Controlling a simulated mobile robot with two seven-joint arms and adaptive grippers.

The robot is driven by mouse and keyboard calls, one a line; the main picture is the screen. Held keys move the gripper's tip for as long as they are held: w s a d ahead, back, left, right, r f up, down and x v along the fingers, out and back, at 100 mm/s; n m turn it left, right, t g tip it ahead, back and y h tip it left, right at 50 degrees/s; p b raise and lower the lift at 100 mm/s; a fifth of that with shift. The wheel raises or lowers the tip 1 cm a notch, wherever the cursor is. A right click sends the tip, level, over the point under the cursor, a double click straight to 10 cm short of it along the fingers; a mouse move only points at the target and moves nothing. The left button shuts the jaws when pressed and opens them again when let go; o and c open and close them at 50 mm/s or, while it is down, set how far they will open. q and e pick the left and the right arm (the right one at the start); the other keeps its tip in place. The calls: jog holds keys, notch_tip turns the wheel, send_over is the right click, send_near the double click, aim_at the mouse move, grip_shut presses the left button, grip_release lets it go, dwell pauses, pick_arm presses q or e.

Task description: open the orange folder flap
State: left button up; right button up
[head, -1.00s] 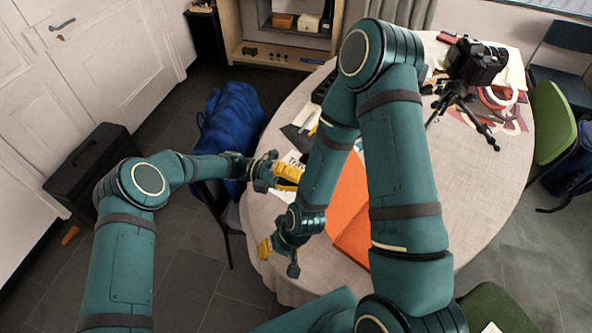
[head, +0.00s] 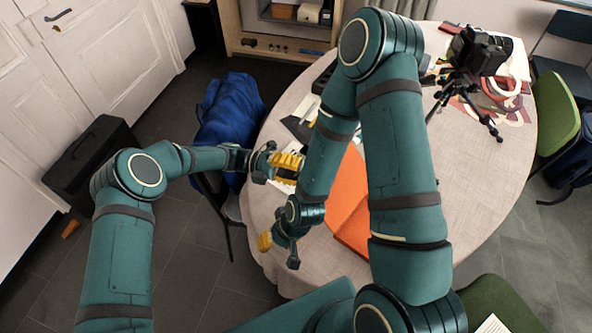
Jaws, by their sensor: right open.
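The orange folder (head: 346,200) lies on the round table, partly hidden behind my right arm. A crease or edge shows near its lower end, but I cannot tell how the flap lies. My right gripper (head: 279,251) is open and empty near the table's left front edge, to the left of the folder's lower end and apart from it in the picture. My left gripper (head: 287,168), with yellow fingers, is over the table's left edge, left of the folder's upper part. Its fingertips are partly hidden by my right arm, so its opening is unclear.
The table (head: 480,170) has a light cloth, bare on its right side. A camera on a small tripod (head: 468,85) stands at the back right. Dark items and papers (head: 300,125) lie beyond the folder. A blue bag (head: 228,120) rests on a chair at the left.

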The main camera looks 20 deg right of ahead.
pick_arm(q)
notch_tip(320, 180, up, 10)
dwell(0.6)
jog(key=shift+o, duration=0.3)
